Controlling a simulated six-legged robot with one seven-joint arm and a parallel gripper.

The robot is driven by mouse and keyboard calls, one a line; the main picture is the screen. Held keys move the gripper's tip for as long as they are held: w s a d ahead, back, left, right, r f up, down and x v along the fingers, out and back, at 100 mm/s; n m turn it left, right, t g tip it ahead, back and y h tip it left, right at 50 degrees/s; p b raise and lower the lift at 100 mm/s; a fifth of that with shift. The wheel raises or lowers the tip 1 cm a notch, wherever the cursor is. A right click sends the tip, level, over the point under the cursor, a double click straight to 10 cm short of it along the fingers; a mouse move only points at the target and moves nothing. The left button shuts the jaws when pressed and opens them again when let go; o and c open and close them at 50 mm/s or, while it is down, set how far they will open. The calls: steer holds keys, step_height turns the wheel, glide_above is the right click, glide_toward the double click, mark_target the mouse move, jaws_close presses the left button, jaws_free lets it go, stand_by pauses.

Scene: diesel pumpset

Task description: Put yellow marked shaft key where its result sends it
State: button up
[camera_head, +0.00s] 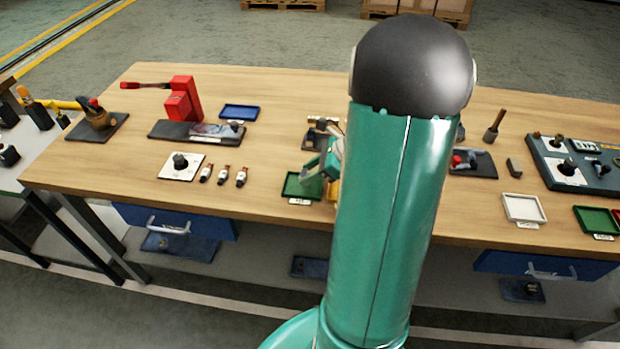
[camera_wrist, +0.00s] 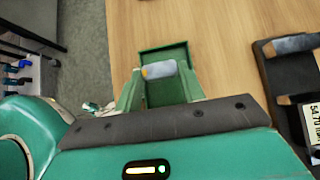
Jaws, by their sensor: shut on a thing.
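My gripper (camera_wrist: 160,84) is shut on the shaft key (camera_wrist: 164,69), a small grey bar with a yellow mark at its left end in the wrist view. The key lies across between the fingertips. A green tray (camera_wrist: 163,48) shows beneath and beyond the key; the key overlaps it in this view, and I cannot tell the height between them. In the head view the same green tray (camera_head: 291,187) stands near the bench's front edge, with a label in front. My gripper (camera_head: 325,172) is just right of it, partly hidden by my arm, and the key cannot be made out there.
A measuring device with a display (camera_wrist: 311,122) lies right of the tray in the wrist view. On the bench stand a red press (camera_head: 184,100), a blue tray (camera_head: 238,112), several small bottles (camera_head: 222,175), a white tray (camera_head: 523,208) and another green tray (camera_head: 597,220).

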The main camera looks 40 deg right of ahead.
steer(key=shift+w+d+f, duration=0.15)
steer(key=shift+f, duration=0.1)
steer(key=shift+w+f, duration=0.1)
steer(key=shift+f, duration=1.5)
steer(key=shift+f, duration=0.15)
steer(key=o, duration=0.8)
steer(key=shift+d+r, duration=0.2)
steer(key=shift+r, duration=0.2)
steer(key=v, duration=1.1)
steer(key=shift+s+d+r, duration=0.1)
steer(key=shift+s+r, duration=0.05)
steer(key=shift+s, duration=0.15)
